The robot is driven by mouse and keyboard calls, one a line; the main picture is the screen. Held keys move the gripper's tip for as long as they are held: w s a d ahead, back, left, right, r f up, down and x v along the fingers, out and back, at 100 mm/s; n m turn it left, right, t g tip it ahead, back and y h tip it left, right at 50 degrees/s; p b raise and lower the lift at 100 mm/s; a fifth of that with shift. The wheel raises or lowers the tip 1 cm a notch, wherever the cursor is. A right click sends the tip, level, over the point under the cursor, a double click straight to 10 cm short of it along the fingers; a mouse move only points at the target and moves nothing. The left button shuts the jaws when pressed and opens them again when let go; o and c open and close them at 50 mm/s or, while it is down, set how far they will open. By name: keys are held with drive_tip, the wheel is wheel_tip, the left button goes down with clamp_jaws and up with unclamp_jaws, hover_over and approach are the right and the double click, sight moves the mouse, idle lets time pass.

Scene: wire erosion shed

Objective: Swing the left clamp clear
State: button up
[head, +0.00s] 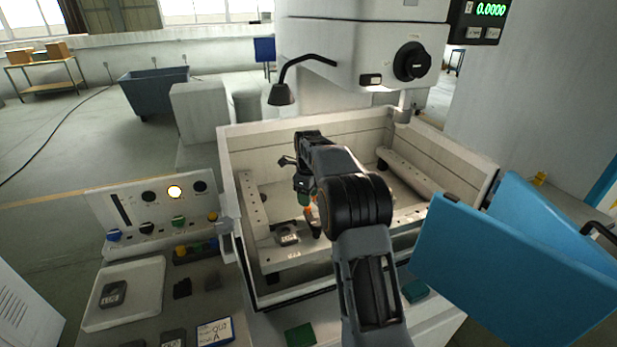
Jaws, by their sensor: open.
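My arm reaches over the front wall into the open machine tank (262,296), with its wrist bent downward. My gripper (309,208) is open above the front left part of the work frame (252,215), small and partly hidden by my own arm. A dark upright piece (314,229) just below the gripper looks like the left clamp. I cannot tell whether the gripper touches it. A grey labelled block (287,234) sits on the frame just left of this piece. My arm hides part of the frame to the right.
The machine head (355,50) and a bent lamp (282,94) hang over the back of the tank. A blue door (515,265) stands open at right. A control panel (150,215) and a white tray (125,292) with a labelled block are at left.

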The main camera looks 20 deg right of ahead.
wheel_tip(320, 180, up, 10)
idle(0.4)
idle(0.4)
drive_tip(key=f+n, duration=0.1)
drive_tip(key=n, duration=0.2)
drive_tip(key=f+n, duration=0.2)
drive_tip(key=n, duration=0.1)
drive_tip(key=f+n, duration=0.1)
drive_tip(key=n, duration=0.1)
drive_tip(key=shift+s+f+n, duration=0.2)
drive_tip(key=shift+f+n, duration=0.1)
drive_tip(key=shift+n, duration=0.1)
drive_tip(key=s+a+n+t, duration=0.1)
drive_tip(key=s+a+n, duration=0.2)
drive_tip(key=s+n, duration=0.3)
drive_tip(key=s+a+n+t, duration=0.2)
drive_tip(key=s+n, duration=0.4)
drive_tip(key=s, duration=0.7)
drive_tip(key=s+a+n+t, duration=0.1)
drive_tip(key=s+a+n, duration=0.3)
drive_tip(key=s, duration=0.6)
drive_tip(key=shift+s+a+r+n+t, duration=0.25)
drive_tip(key=shift+s+r+n+t, duration=0.15)
drive_tip(key=shift+n, duration=0.9)
